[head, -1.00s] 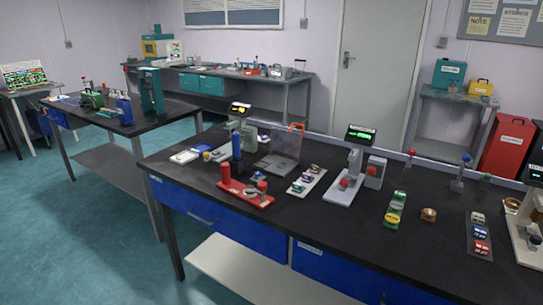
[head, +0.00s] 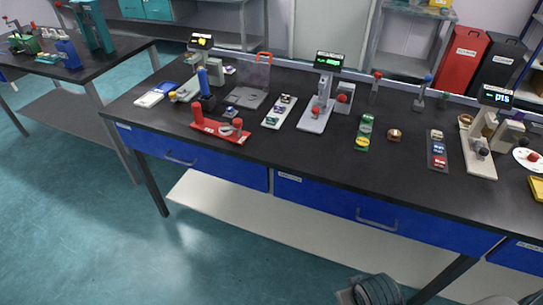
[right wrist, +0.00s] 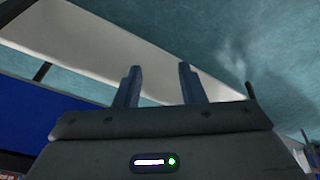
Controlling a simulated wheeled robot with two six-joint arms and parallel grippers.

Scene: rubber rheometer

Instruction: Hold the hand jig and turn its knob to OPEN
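A red jig (head: 220,128) lies on the front left part of the black bench in the head view, with a red post at its left end and a round knob-like part at its right. It is probably the hand jig; its markings and the knob's setting are too small to read. My right gripper (right wrist: 160,68) shows in the right wrist view with its two fingers apart and nothing between them. The blue drawer front, pale lower shelf and floor lie beyond it. It is away from the red jig. My left gripper is in neither view.
The black bench (head: 300,165) has a clear front strip. Near the jig stand a blue bottle-like tool (head: 204,90), a clear guard (head: 250,88) and a white tray (head: 280,110). A grey press (head: 318,112) and beige stand (head: 480,150) are further right.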

